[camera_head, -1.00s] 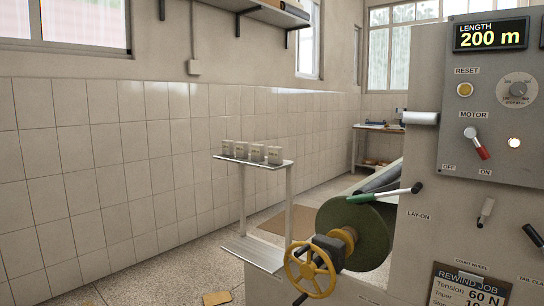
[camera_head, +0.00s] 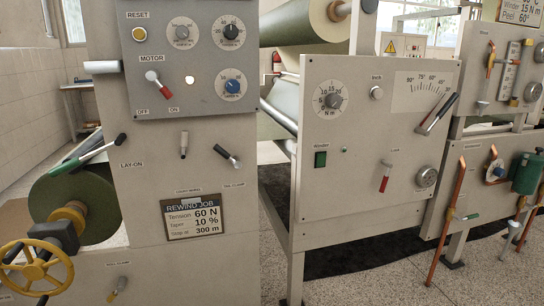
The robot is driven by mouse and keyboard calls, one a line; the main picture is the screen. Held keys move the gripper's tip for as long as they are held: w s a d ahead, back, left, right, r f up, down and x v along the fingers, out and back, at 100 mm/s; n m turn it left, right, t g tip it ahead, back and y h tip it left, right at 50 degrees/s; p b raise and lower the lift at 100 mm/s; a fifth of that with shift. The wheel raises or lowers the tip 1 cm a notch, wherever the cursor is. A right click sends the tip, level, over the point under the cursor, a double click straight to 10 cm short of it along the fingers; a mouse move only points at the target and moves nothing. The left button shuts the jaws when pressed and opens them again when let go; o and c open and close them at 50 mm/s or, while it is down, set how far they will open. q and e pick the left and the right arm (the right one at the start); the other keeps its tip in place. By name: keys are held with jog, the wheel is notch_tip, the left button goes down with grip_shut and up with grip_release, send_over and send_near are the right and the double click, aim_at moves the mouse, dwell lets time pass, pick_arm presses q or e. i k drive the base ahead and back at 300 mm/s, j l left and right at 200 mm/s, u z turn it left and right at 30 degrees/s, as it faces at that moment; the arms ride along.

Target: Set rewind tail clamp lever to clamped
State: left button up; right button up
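The tail clamp lever (camera_head: 228,157) is on the grey front panel of the rewind machine, right of centre on that panel. It is a short lever with a dark grip, slanting down to the right from its pivot. A small label reading TAIL CLAMP (camera_head: 234,185) is below it. The end-position markings are too small to read. Neither of my grippers is in view.
A grey upright lever (camera_head: 184,145) is left of the tail clamp lever. The REWIND JOB card (camera_head: 194,217) is below. A yellow handwheel (camera_head: 35,270) and green roll (camera_head: 78,205) stick out at left. A second machine panel (camera_head: 375,150) stands to the right.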

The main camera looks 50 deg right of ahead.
aim_at(236, 161)
jog(key=z, duration=1.25)
